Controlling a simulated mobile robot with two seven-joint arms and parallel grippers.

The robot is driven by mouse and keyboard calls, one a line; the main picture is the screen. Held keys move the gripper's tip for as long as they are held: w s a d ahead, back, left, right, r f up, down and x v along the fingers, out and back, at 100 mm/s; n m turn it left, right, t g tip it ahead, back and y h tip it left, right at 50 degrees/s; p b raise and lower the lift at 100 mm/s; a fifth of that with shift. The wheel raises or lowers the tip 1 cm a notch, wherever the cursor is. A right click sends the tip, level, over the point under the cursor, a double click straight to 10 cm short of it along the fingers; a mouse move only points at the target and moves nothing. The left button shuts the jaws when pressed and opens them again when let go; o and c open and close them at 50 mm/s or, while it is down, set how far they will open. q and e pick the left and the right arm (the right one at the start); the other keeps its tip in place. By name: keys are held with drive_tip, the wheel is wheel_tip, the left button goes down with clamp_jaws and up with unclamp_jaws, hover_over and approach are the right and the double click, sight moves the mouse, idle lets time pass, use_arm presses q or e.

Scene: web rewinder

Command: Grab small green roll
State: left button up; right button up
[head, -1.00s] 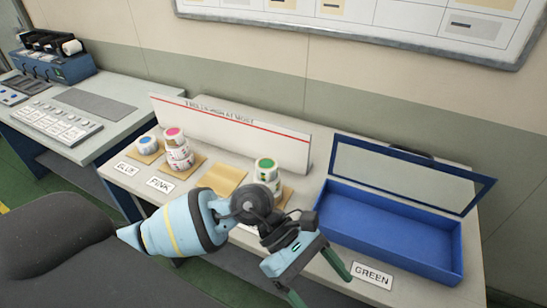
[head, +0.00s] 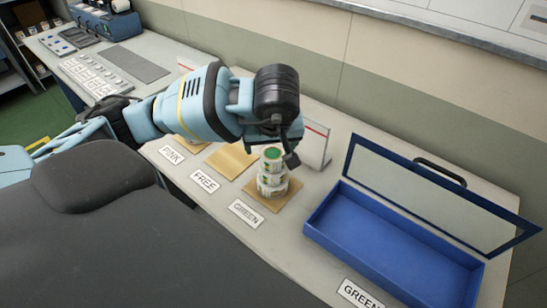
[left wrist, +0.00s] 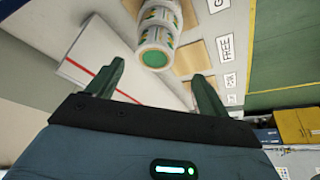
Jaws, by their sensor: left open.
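A small white roll with a green top (head: 271,154) sits uppermost on a stack of green-marked rolls on a tan square pad (head: 252,196), behind the GREEN label. It also shows in the left wrist view as a green disc (left wrist: 155,58) at the end of the stack, ahead of the fingers. My left gripper (left wrist: 156,87) is open and empty, its two dark green fingers spread. In the head view my left arm reaches over the bench just behind and above the stack, and its fingers are mostly hidden. My right gripper is not in view.
An open blue box (head: 390,245) with a raised lid stands right of the stack. An empty tan pad (head: 232,162) lies left of it, behind the FREE label (head: 205,181). A low white panel (head: 314,146) stands behind. My arm hides the other rolls.

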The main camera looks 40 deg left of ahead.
sight(273, 153)
use_arm(q)
drive_tip(key=shift+x, duration=0.9)
drive_tip(key=shift+w+f, duration=0.25)
drive_tip(key=shift+f, duration=0.2)
drive_tip(key=x, duration=0.4)
drive_tip(key=shift+w+f, duration=0.15)
drive_tip(key=shift+w, duration=0.05)
drive_tip(key=shift+d, duration=0.1)
drive_tip(key=c, duration=1.1)
drive_tip(key=shift+o, duration=0.2)
